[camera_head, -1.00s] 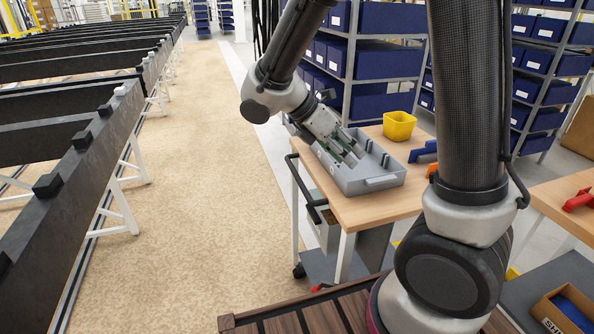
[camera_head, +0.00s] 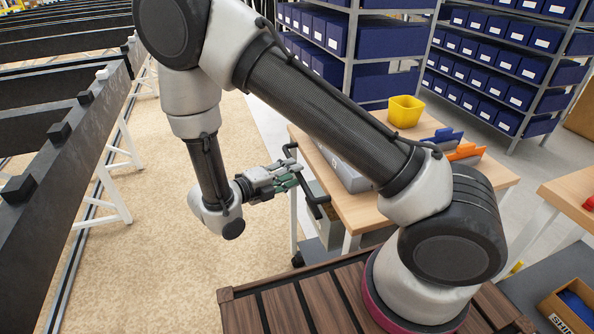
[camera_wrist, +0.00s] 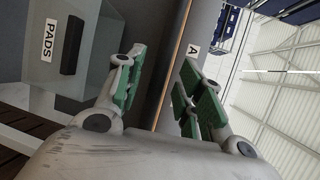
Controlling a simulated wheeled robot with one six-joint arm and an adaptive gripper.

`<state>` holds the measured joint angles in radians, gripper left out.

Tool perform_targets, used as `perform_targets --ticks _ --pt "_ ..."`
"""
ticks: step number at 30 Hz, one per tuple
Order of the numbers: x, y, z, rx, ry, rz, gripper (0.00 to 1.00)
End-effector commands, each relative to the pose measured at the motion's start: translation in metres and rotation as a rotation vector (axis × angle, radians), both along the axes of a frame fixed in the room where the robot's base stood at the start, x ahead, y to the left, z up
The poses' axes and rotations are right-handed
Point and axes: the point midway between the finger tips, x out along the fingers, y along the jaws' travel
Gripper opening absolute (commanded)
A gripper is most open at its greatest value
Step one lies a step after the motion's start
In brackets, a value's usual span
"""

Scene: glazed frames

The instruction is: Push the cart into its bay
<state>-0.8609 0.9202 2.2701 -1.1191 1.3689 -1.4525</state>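The cart has a wooden top (camera_head: 365,207) and casters, with a black push handle (camera_head: 318,203) on its left end. A grey tray (camera_head: 343,172) rests on the top, partly hidden behind my arm. My gripper (camera_head: 296,180) is at the handle end of the cart, below the top's level, and overlaps the handle in the head view. In the wrist view my gripper (camera_wrist: 165,85) has its green-padded fingers apart. The cart's wooden edge (camera_wrist: 178,58) runs behind the gap. I cannot tell whether the fingers touch the handle. I cannot make out the bay.
A yellow bin (camera_head: 405,110) and blue and orange pieces (camera_head: 465,153) are on the cart top. A drawer (camera_wrist: 70,45) marked PADS is under it. Shelves of blue boxes (camera_head: 480,75) stand behind. Black beams on white trestles (camera_head: 110,185) line the left. The tan floor between (camera_head: 180,270) is clear.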

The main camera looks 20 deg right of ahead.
Motion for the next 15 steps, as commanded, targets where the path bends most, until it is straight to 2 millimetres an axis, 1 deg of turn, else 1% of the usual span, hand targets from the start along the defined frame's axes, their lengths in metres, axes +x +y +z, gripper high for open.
perform_targets --ticks 1,6,9,15 --pt "0.003 -0.009 -0.001 -0.001 0.001 -0.003 0.37" --pt "0.01 -0.024 -0.004 0.0 -0.001 -0.002 0.37" --pt "0.011 -0.027 -0.005 0.002 -0.001 -0.001 0.37" --pt "0.011 -0.028 -0.005 0.002 -0.001 -0.001 0.37"
